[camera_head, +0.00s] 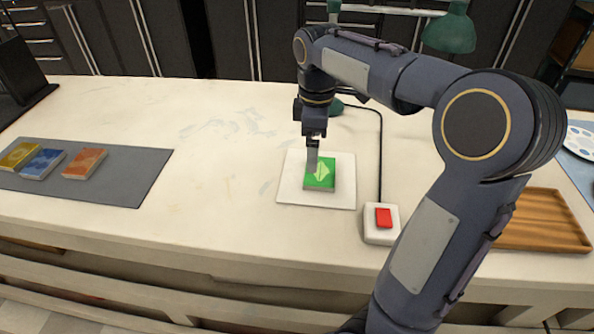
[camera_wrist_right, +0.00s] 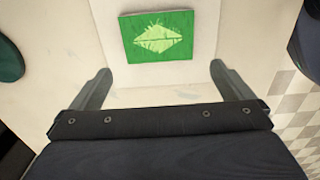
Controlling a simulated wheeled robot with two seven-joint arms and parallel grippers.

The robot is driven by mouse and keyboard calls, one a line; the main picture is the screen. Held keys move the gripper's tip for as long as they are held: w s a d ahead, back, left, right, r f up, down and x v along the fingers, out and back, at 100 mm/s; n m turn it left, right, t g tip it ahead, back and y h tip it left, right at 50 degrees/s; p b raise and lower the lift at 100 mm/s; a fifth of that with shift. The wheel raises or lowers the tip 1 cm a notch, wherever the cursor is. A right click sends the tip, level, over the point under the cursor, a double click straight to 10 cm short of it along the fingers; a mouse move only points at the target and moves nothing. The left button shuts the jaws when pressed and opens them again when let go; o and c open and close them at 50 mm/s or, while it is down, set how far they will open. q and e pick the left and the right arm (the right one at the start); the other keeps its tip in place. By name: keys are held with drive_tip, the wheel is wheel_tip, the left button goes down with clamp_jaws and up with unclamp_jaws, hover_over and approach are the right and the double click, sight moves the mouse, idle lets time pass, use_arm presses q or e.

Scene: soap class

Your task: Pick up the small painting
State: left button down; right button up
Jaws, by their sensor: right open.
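The small painting (camera_head: 320,175) is a green block with a pale leaf-like shape on its top. It lies on a white square sheet (camera_head: 343,198) in the middle of the table. In the right wrist view the painting (camera_wrist_right: 158,38) is at the top, beyond the fingertips and centred between them. My right gripper (camera_head: 313,160) is above the painting, fingers pointing down, covering part of its far left side. In the right wrist view its fingers (camera_wrist_right: 160,75) are wide apart with nothing between them. My left gripper is not in view.
A grey mat (camera_head: 120,180) at the left holds yellow, blue and orange blocks (camera_head: 84,163). A white box with a red button (camera_head: 383,217) sits right of the sheet, its cable running back. A wooden tray (camera_head: 545,222) and a paint palette (camera_head: 582,140) are at the right.

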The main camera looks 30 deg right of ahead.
sight(320, 173)
drive_tip(key=f, duration=0.7)
drive_tip(key=shift+d+b, duration=0.25)
drive_tip(key=shift+b, duration=0.05)
drive_tip(key=shift+s, duration=0.1)
drive_tip(key=shift+c, duration=0.4)
drive_tip(key=c, duration=0.7)
